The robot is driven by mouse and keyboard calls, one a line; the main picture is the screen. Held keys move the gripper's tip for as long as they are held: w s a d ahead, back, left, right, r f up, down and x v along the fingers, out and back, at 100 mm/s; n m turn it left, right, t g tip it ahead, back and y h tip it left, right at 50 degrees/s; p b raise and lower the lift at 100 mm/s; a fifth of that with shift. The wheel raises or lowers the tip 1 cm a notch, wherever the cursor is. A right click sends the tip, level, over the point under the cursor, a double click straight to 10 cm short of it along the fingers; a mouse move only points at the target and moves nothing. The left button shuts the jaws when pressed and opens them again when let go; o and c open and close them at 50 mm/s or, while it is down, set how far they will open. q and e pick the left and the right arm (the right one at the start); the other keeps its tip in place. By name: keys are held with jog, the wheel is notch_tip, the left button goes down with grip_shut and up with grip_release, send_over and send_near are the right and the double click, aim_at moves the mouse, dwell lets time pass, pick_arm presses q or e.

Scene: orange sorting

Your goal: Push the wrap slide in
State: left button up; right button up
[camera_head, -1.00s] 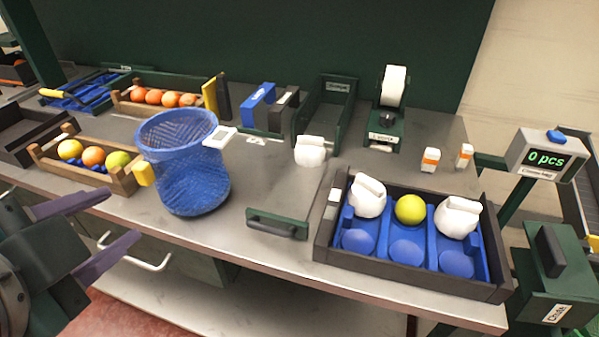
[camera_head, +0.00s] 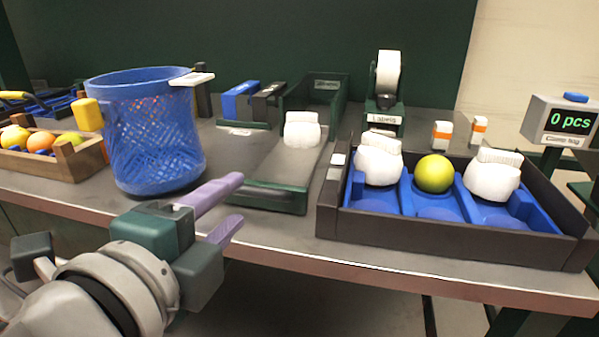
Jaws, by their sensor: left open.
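The wrap slide (camera_head: 262,186) is a flat grey tray with a green front edge, drawn out toward me from its green housing (camera_head: 318,92). A white foam wrap (camera_head: 301,130) lies on its back part. My left gripper (camera_head: 239,199) is open and empty, its two purple fingers pointing toward the slide's front left corner. I cannot tell whether a fingertip touches the slide. My right gripper is not in view.
A blue mesh basket (camera_head: 155,140) stands left of the slide. A dark crate (camera_head: 440,245) to the right has blue cups, a yellow-green fruit (camera_head: 434,173) and two white wraps (camera_head: 378,160). A label roll (camera_head: 388,75) stands behind. A counter display (camera_head: 565,122) reads 0 pcs.

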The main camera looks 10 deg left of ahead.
aim_at(245, 194)
pick_arm(q)
jog(key=x, duration=0.5)
jog(key=shift+w+f+b, duration=0.1)
jog(key=shift+w+b, duration=0.2)
grip_shut()
dwell(1.1)
